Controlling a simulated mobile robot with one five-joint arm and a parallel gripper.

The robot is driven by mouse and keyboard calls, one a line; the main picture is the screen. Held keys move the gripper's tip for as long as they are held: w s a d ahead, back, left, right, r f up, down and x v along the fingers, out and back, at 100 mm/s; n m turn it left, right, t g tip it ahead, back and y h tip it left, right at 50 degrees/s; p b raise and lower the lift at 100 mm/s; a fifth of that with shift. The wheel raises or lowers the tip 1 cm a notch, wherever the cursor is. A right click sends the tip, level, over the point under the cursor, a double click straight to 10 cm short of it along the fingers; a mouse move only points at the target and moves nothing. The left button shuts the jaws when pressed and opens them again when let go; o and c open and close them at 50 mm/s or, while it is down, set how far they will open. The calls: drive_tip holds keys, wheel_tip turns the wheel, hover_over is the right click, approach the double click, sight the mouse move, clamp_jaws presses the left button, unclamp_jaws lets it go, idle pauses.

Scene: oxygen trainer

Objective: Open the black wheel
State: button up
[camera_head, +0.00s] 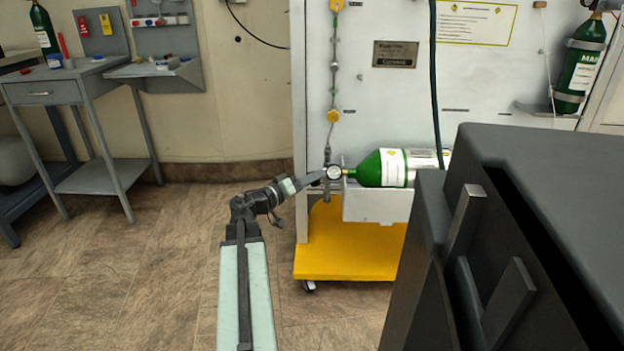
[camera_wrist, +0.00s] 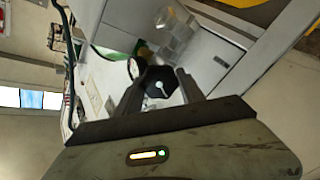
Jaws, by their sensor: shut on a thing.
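The black wheel (camera_wrist: 159,84) shows in the wrist view as a dark knob with a pale centre. It sits between the two fingers of my gripper (camera_wrist: 160,91), which is shut on it. In the head view my gripper (camera_head: 315,179) reaches the valve fittings at the left end of a lying green cylinder (camera_head: 368,170). I cannot make out the wheel clearly there. A round white gauge (camera_head: 334,172) is just right of my gripper, and it also shows in the wrist view (camera_wrist: 133,68).
The cylinder lies in front of a white panel (camera_head: 390,100) above a yellow base (camera_head: 345,250). A vertical pipe with yellow fittings (camera_head: 333,116) rises above the gauge. A grey table (camera_head: 85,85) stands at left. The floor between is clear.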

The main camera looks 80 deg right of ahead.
drive_tip(key=n, duration=2.4)
drive_tip(key=shift+a+f+b, duration=0.1)
drive_tip(key=shift+f+b, duration=0.2)
drive_tip(key=shift+f, duration=0.1)
drive_tip(key=o, duration=1.4)
drive_tip(key=shift+c, duration=0.2)
drive_tip(key=v, duration=0.7)
drive_tip(key=shift+w+a, duration=0.25)
drive_tip(key=shift+a, duration=0.05)
